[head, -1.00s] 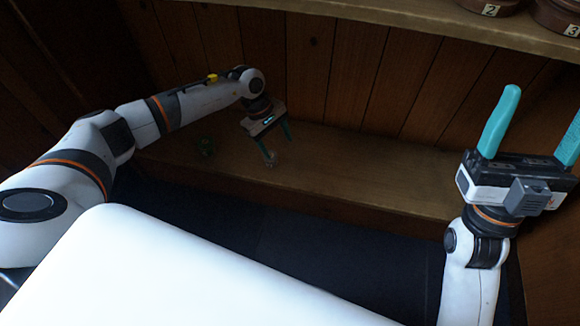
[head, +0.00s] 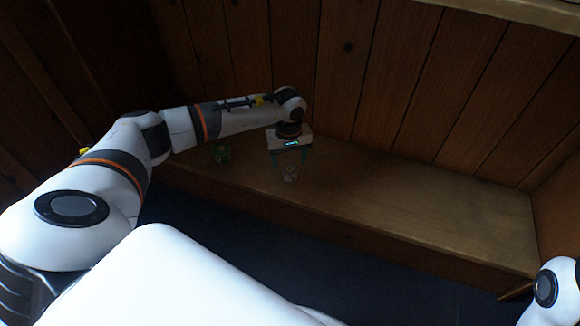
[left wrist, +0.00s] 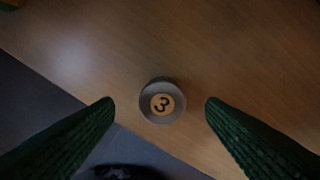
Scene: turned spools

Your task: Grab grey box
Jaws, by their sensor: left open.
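A small round grey piece (head: 290,175), like a turned spool and not visibly a box, stands on the wooden shelf near its front edge. In the left wrist view the grey piece (left wrist: 145,91) shows from above, with a tan disc marked 3 on top. My left gripper (head: 290,160) points down over it, open. In the left wrist view the two fingers of my left gripper (left wrist: 159,101) are spread on either side of the piece, with gaps on both sides. My right gripper is out of view; only a bit of my right arm shows at the lower right.
A green object (head: 221,154) stands on the shelf (head: 420,205) to the left of the grey piece. The shelf to the right is clear. A plank wall (head: 350,70) rises behind, and an upper shelf (head: 520,12) runs along the top right.

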